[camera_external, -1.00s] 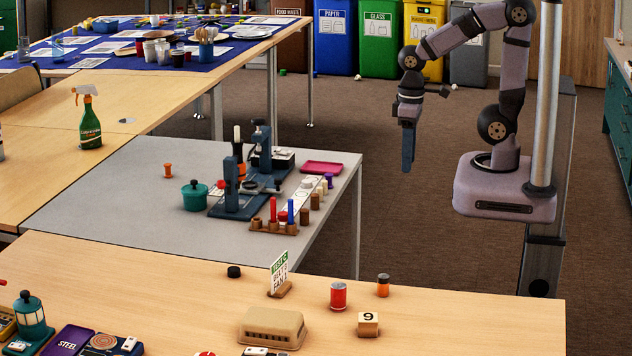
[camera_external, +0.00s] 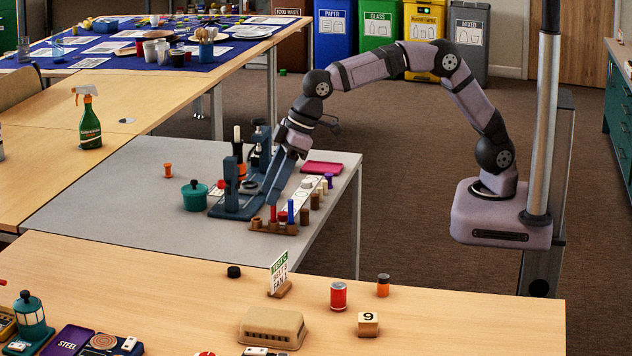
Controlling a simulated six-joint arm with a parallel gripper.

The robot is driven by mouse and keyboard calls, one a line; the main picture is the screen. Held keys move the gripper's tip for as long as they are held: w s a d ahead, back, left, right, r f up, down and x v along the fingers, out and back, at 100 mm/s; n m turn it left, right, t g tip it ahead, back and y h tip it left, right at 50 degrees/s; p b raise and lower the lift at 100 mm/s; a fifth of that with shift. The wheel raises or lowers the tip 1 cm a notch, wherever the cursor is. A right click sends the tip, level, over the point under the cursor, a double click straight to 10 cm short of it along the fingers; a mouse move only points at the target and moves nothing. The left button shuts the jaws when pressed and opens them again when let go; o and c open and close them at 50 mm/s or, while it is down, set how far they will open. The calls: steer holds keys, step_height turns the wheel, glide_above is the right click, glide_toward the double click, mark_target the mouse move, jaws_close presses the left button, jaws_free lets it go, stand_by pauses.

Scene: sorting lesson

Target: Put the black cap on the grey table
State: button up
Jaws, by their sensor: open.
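A small black cap (camera_external: 234,272) lies on the wooden front table (camera_external: 160,272), near its far edge. The grey table (camera_external: 110,195) stands behind that table, with a bare area at its left and front. My gripper (camera_external: 271,198) is over the right part of the grey table, pointing down and left at the small peg rack. It is open, and I see nothing held in it. Its fingers partly overlap the blue fixture and the rack in the picture, so I cannot tell whether they touch. The cap is well in front of my gripper and apart from it.
On the grey table are a teal pot (camera_external: 194,195), a blue fixture (camera_external: 236,190), an orange spool (camera_external: 168,170), a peg rack (camera_external: 263,225) and a pink tray (camera_external: 322,168). A sign (camera_external: 279,272) stands right of the cap.

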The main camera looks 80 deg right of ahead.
steer(key=w+a+f+n+y+b, duration=0.1)
steer(key=a, duration=0.8)
glide_toward(235, 268)
steer(key=s, duration=0.1)
steer(key=shift+w+a+f+t, duration=0.1)
steer(key=shift+f+t, duration=0.2)
steer(key=shift+f, duration=0.35)
steer(key=shift+w+p+x, duration=0.15)
steer(key=shift+p+x, duration=0.1)
steer(key=shift+x, duration=1.45)
steer(key=shift+w+p+x, duration=0.1)
steer(key=shift+p+x, duration=0.15)
steer(key=shift+x, duration=1.5)
steer(key=shift+r, duration=0.2)
steer(key=shift+c, duration=0.3)
jaws_close()
